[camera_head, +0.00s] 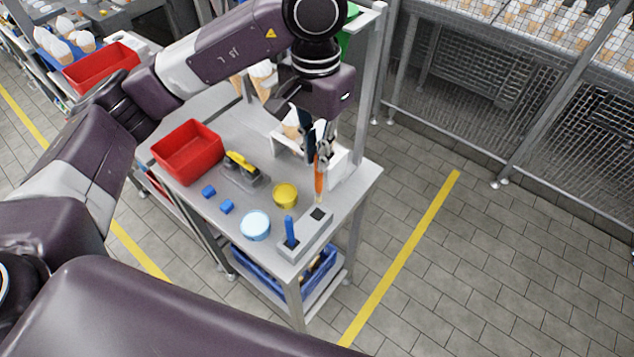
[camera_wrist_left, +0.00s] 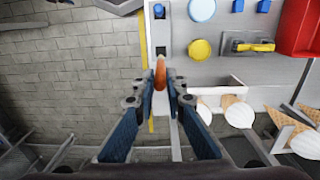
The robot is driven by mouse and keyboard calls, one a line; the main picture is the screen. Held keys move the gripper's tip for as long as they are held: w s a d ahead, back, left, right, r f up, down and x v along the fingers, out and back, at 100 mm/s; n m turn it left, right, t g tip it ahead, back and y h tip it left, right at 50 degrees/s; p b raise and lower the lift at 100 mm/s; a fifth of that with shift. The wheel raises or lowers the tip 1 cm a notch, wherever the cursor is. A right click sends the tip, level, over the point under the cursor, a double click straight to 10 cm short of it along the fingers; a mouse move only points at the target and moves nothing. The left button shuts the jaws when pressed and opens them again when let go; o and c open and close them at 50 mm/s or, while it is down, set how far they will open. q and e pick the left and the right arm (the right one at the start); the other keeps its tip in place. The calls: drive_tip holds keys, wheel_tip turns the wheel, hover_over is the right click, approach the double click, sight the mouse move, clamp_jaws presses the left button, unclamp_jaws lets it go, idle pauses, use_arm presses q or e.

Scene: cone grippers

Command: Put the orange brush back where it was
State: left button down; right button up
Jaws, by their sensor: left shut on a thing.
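My left gripper (camera_head: 318,150) is shut on the orange brush (camera_head: 319,182) and holds it above the right side of the grey table (camera_head: 352,190), with its lower end pointing down. In the left wrist view the orange brush (camera_wrist_left: 160,74) sits between the fingertips of the left gripper (camera_wrist_left: 160,84). A grey holder block (camera_head: 306,232) stands at the table's front corner. A blue brush (camera_head: 291,230) stands upright in one slot. The other slot (camera_head: 318,214) is a dark, empty square, just below the orange brush in the head view. My right gripper is not in view.
A yellow cup (camera_head: 285,194) and a light blue cup (camera_head: 255,224) stand left of the holder. Blue blocks (camera_head: 227,207), a yellow-handled tool (camera_head: 242,167) and a red bin (camera_head: 187,151) are farther left. A white rack with cones (camera_head: 291,124) stands behind.

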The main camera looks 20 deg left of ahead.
use_arm(q)
drive_tip(key=p, duration=0.2)
hover_over(317, 193)
drive_tip(key=f, duration=0.6)
drive_tip(key=shift+w+a, duration=0.15)
drive_tip(key=shift+w, duration=0.05)
wheel_tip(317, 193, down, 3)
drive_tip(key=shift+f+p, duration=0.1)
drive_tip(key=shift+p, duration=0.35)
drive_tip(key=shift+f, duration=0.25)
drive_tip(key=c, duration=2)
unclamp_jaws()
drive_tip(key=shift+o, duration=0.2)
drive_tip(key=shift+r+b, duration=0.3)
drive_tip(key=shift+r, duration=0.05)
wheel_tip(317, 193, up, 10)
drive_tip(key=b, duration=0.3)
drive_tip(key=shift+w+f+b, duration=0.15)
drive_tip(key=shift+f+b, duration=0.05)
drive_tip(key=shift+b, duration=0.1)
drive_tip(key=shift+r, duration=0.85)
